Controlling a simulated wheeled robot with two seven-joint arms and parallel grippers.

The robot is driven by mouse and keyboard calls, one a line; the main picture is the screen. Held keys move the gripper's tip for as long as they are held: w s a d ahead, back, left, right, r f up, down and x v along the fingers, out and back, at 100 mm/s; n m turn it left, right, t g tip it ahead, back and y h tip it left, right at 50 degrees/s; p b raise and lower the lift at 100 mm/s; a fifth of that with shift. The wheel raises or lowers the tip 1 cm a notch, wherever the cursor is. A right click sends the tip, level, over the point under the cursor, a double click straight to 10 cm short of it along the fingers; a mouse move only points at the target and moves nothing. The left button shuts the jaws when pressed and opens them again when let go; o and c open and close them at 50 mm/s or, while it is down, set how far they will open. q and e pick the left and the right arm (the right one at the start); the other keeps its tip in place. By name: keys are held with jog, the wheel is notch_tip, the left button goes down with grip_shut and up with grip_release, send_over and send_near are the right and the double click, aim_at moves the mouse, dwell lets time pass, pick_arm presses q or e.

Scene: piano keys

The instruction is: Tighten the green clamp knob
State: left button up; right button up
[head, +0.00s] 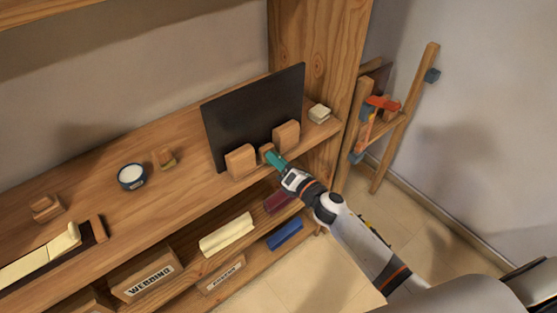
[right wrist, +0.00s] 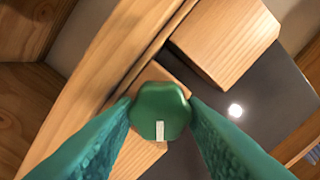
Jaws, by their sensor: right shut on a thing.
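The green clamp knob (right wrist: 160,103) shows in the right wrist view as a rounded, lobed knob with a white mark pointing toward the bottom of the picture. It sits in front of a small wooden block (head: 265,150), between two larger wooden blocks (head: 240,161) that stand before a dark upright panel (head: 252,105). My right gripper (head: 273,159) has teal fingers, one on each side of the knob, and is shut on it. In the head view the fingers hide the knob. My left gripper is out of view.
The panel stands on a wooden bench top (head: 190,185). A round white-filled tin (head: 131,177) and small wooden pieces lie to the left. Lower shelves hold rolls and labelled boxes (head: 147,278). A wooden rack (head: 405,115) leans at the right wall.

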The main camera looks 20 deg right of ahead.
jog(key=shift+f+m+p, duration=0.2)
jog(key=shift+m+p, duration=0.7)
jog(key=shift+m, duration=3.6)
jog(key=shift+f+m+p, duration=0.15)
jog(key=shift+m+p, duration=0.7)
jog(key=shift+m, duration=3.65)
jog(key=o, duration=1)
jog(key=shift+c, duration=0.2)
jog(key=shift+s, duration=0.1)
jog(key=b+v, duration=0.2)
jog(key=v, duration=1)
